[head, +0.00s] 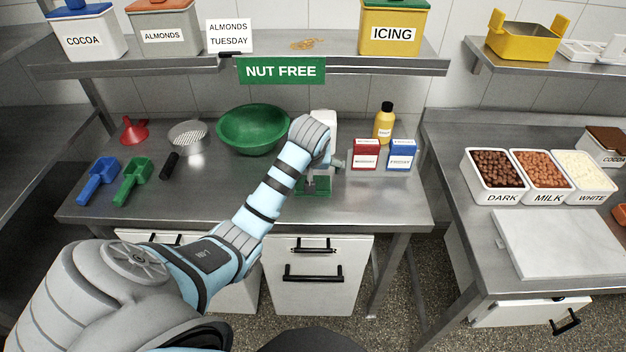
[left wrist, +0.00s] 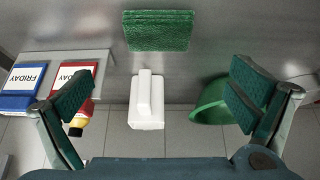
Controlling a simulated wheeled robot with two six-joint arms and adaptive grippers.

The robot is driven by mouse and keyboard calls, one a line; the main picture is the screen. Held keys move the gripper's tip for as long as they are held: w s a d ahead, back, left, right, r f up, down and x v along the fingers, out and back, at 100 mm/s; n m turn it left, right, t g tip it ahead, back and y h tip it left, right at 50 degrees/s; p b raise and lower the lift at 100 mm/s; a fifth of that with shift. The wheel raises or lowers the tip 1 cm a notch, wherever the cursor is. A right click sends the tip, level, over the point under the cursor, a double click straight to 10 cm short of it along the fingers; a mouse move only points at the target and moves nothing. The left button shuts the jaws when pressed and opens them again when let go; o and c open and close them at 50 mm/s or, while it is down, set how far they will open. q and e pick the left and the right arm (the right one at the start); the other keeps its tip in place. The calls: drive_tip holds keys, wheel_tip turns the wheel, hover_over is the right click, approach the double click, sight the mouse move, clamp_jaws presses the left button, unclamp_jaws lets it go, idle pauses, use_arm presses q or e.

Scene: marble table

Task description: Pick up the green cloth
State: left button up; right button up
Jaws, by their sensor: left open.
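The green cloth (head: 318,192) lies folded on the steel table, below the middle of the shelf in the head view, partly covered by my left gripper. In the left wrist view the cloth (left wrist: 158,31) is a flat, textured green square at the top centre. My left gripper (head: 325,167) is at the cloth's near surroundings, seemingly above it. In the left wrist view the left gripper (left wrist: 163,88) is open, with its two green-padded fingers wide apart and nothing between them touching. The cloth shows apart from both fingers. My right gripper is not in view.
A white object (left wrist: 147,100) stands behind the cloth. A green bowl (head: 254,130) stands to the left. A red box (head: 366,155), a blue box (head: 401,155) and a yellow bottle (head: 384,122) stand to the right. The table's front right is clear.

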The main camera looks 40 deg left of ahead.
use_arm(q)
drive_tip(key=b+x, duration=0.3)
drive_tip(key=x, duration=1)
drive_tip(key=shift+d+f, duration=0.1)
drive_tip(key=shift+d, duration=0.1)
drive_tip(key=c, duration=0.9)
